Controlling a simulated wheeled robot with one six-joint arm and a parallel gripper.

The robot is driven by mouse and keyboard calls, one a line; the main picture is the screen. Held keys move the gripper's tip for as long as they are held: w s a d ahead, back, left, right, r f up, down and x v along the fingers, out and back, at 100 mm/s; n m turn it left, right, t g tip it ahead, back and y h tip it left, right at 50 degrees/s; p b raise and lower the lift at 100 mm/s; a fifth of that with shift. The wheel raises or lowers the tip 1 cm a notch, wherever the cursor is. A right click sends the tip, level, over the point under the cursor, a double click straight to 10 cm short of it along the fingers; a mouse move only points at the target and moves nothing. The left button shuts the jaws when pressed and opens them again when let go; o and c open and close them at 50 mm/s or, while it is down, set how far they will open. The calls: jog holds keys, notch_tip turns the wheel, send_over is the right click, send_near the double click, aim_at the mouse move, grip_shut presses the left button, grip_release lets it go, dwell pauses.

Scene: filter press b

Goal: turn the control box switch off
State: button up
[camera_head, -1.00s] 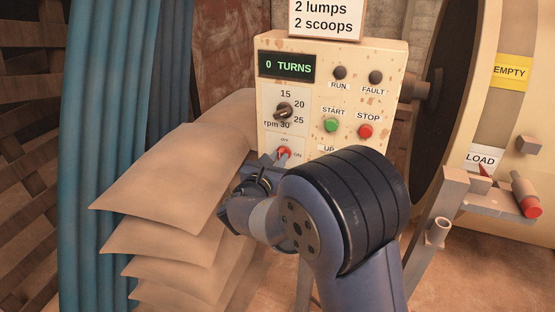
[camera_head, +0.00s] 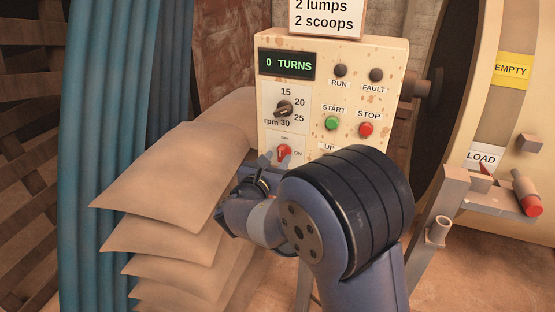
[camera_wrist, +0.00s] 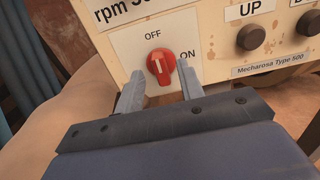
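The control box (camera_head: 390,100) is a cream, rust-spotted panel, also in the wrist view (camera_wrist: 125,40). Its red rotary switch (camera_wrist: 160,66) sits on a white plate marked OFF above and ON to the right. The switch's white pointer line stands nearly upright, toward OFF. The switch also shows in the head view (camera_head: 284,152). My gripper (camera_wrist: 161,76) is open, one finger on each side just below the switch, with a visible gap between the fingers and the knob. In the head view my gripper (camera_head: 274,158) is at the switch's lower edge.
A stack of sacks (camera_head: 165,190) lies left of the box. Above the switch is an rpm dial (camera_head: 284,108). Green START (camera_head: 331,123) and red STOP (camera_head: 366,129) buttons are to the right. A large drum (camera_head: 500,120) and metal bracket (camera_head: 480,200) stand further right.

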jog(key=b+v, duration=0.1)
jog(key=v, duration=0.8)
jog(key=shift+s, duration=0.25)
jog(key=shift+w, duration=0.1)
jog(key=p+x, duration=0.1)
jog(key=x, duration=0.8)
jog(key=shift+w+d, duration=0.1)
jog(key=shift+w, duration=0.3)
jog(key=shift+w+d, duration=0.1)
jog(key=shift+w, duration=0.3)
jog(key=shift+s, duration=0.15)
